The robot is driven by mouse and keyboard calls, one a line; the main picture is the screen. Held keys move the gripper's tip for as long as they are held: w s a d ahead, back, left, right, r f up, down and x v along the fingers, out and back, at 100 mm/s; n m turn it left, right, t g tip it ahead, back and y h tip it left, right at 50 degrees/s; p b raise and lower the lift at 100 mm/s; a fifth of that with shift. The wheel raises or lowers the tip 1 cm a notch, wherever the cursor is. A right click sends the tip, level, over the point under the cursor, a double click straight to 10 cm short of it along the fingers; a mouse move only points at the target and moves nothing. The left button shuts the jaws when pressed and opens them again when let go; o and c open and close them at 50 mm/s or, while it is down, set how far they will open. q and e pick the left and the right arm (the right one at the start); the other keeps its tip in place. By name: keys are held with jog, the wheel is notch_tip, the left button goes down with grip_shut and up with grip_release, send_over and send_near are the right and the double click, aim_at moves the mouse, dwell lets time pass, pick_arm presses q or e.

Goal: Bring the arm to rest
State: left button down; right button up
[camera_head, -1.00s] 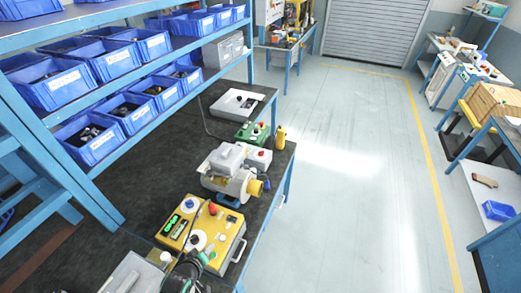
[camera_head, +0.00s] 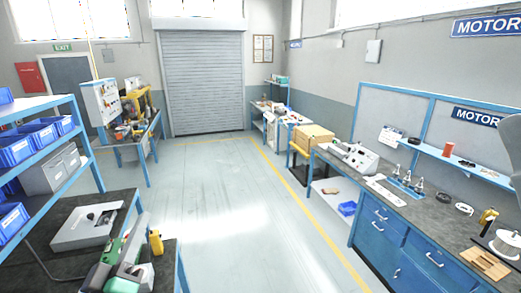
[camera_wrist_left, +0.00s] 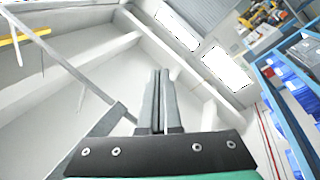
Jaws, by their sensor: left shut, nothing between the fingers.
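My left gripper (camera_head: 142,222) shows at the lower left of the head view, with grey and green parts, pointing upward above the bench. In the left wrist view its two grey fingers (camera_wrist_left: 160,75) stand side by side, shut and empty. They point up toward the ceiling and the bright windows. Nothing touches the fingertips. My right gripper does not show in either view.
Beside the left gripper are a yellow bottle (camera_head: 156,242) and a grey-white box (camera_head: 88,227). A blue shelf with bins (camera_head: 15,150) stands left. A bench with blue drawers (camera_head: 420,250) stands right. The floor (camera_head: 225,215) between is clear.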

pick_arm(q)
jog(key=s+d+r+m+t+h, duration=0.1)
jog(key=s+d+r+m+t, duration=0.1)
jog(key=s+r, duration=0.3)
jog(key=s+d+r+m+t+h+p, duration=0.1)
jog(key=s+r+m, duration=0.3)
jog(key=r, duration=0.7)
jog(key=s+d+r+m+t+h, duration=0.2)
jog(key=s+d+r+m+t, duration=0.1)
jog(key=s+r, duration=0.4)
jog(key=shift+d+r+m+t, duration=0.35)
jog(key=shift+r+m, duration=0.25)
jog(key=shift+r, duration=0.45)
jog(key=shift+w, duration=0.1)
notch_tip(320, 180, down, 36)
jog(key=b, duration=3.5)
jog(key=shift+r, duration=0.2)
jog(key=shift+f, duration=0.1)
